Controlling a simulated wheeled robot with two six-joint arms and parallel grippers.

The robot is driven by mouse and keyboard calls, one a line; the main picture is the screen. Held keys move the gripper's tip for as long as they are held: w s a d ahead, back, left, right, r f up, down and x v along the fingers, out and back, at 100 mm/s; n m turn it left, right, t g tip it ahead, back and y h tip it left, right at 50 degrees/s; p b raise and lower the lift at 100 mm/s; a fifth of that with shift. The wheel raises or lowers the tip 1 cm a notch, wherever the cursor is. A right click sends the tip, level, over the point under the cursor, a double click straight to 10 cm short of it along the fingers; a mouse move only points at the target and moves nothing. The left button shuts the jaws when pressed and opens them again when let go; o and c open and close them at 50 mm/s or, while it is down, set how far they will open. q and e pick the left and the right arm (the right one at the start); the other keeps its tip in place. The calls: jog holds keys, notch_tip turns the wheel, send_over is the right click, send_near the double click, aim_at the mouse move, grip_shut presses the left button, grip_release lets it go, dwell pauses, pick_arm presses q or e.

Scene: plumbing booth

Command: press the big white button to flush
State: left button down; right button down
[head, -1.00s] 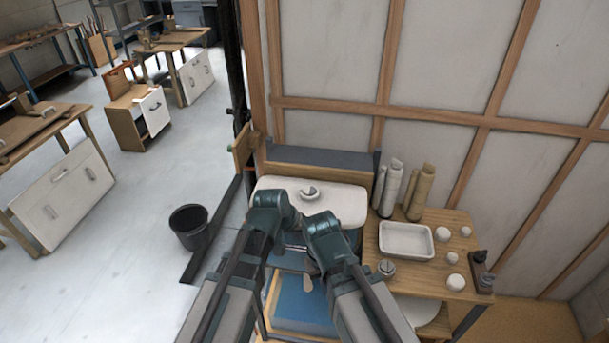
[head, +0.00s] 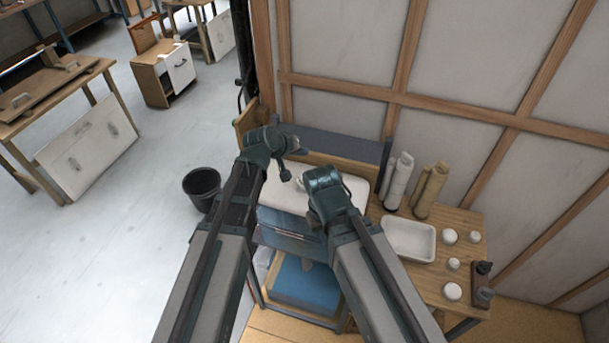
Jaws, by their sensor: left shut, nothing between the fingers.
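The white cistern (head: 285,198) stands against the wall in the head view, its top partly covered by my arms. The white button (head: 299,183) on its lid shows only as a small piece between my two wrists. My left gripper (head: 286,174) is shut and empty, over the lid just left of the button; I cannot tell whether it touches. My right gripper (head: 313,220) is at the lid's front, right of the button. Its fingers are mostly hidden behind its wrist.
A wooden table at the right holds a white tray (head: 409,239), rolls (head: 398,182), several white round pieces and a dark dispenser (head: 482,284). A black bucket (head: 202,188) stands on the floor at left. A dark ledge (head: 335,147) runs behind the cistern.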

aim_at(302, 180)
pick_arm(q)
notch_tip(302, 180, down, 9)
jog(key=b, duration=0.9)
jog(key=shift+r, duration=0.1)
dwell(1.8)
jog(key=shift+f+b, duration=0.35)
jog(key=shift+f, duration=0.05)
